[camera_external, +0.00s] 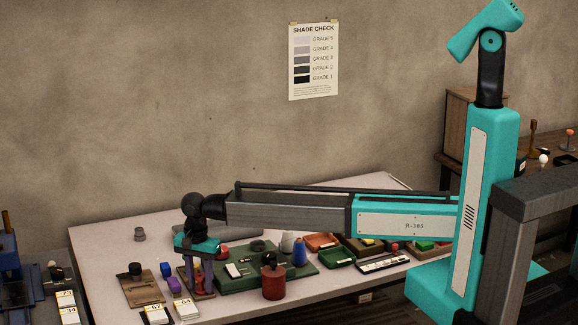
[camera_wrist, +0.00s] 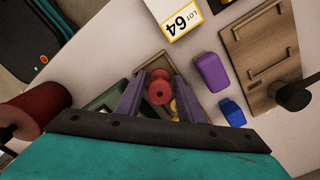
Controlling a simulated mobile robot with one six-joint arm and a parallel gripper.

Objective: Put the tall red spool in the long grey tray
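A red spool (camera_wrist: 158,88) stands upright on a brown wooden board (camera_wrist: 150,60) in the wrist view, between the purple fingers of my gripper (camera_wrist: 160,82). In the external view my gripper (camera_external: 197,284) points down over this board at the front left of the table, and red shows between its fingers. The fingers look spread on either side of the spool; I see no clear grip. A long grey shape (camera_external: 195,231), possibly the grey tray, lies behind my arm, which hides most of it.
A large red canister (camera_external: 274,283) with a black knob stands to the right, near a green tray (camera_external: 230,285). A blue spool (camera_external: 300,250) stands behind it. Purple (camera_wrist: 210,72) and blue (camera_wrist: 232,112) blocks lie beside the board. The table's back left is mostly clear.

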